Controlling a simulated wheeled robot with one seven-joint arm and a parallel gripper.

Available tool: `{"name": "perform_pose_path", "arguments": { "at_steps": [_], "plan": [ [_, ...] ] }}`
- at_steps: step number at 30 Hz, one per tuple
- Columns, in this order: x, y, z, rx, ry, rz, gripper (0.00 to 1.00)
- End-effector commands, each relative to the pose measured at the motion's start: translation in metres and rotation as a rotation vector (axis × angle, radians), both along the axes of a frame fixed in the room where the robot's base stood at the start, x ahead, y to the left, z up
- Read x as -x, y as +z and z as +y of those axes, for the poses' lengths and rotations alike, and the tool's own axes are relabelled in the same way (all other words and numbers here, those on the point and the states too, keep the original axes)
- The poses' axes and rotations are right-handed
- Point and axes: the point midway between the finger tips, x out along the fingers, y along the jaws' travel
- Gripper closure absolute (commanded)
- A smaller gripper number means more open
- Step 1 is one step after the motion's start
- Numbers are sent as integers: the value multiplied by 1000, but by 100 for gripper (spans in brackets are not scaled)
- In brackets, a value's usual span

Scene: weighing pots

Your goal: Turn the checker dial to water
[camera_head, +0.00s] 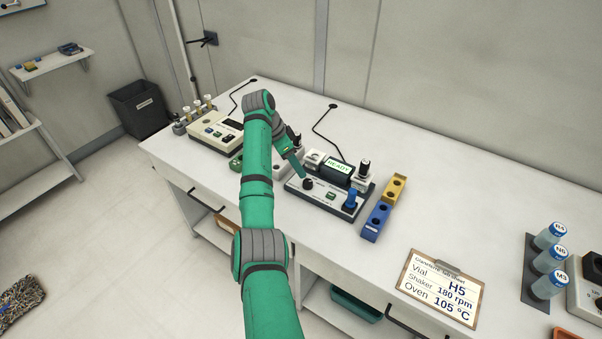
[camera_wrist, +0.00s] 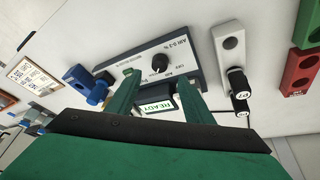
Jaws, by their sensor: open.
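The checker (camera_head: 327,196) is a pale box on the bench with a dark front edge and a green-lit display (camera_head: 339,168) reading READY. Its dial (camera_head: 308,184) is a black knob at the left of the panel. In the wrist view the dial (camera_wrist: 159,64) shows between and beyond my fingertips, with small printed labels around it. I cannot tell which label the pointer faces. My gripper (camera_wrist: 158,88) is open and empty, its two green fingers either side of the display. In the head view my gripper (camera_head: 296,167) is above the dial, partly hidden by my arm.
Another instrument (camera_head: 216,130) stands left. A clipboard (camera_head: 443,288) lies at the bench's front.

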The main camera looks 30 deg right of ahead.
Motion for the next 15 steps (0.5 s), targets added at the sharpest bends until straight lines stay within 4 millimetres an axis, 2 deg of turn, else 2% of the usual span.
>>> {"name": "perform_pose_path", "arguments": {
  "at_steps": [6,15],
  "plan": [
    [-3,20,8,0,0,-1,53],
    [-4,22,10,0,1,-1,53]
  ]
}}
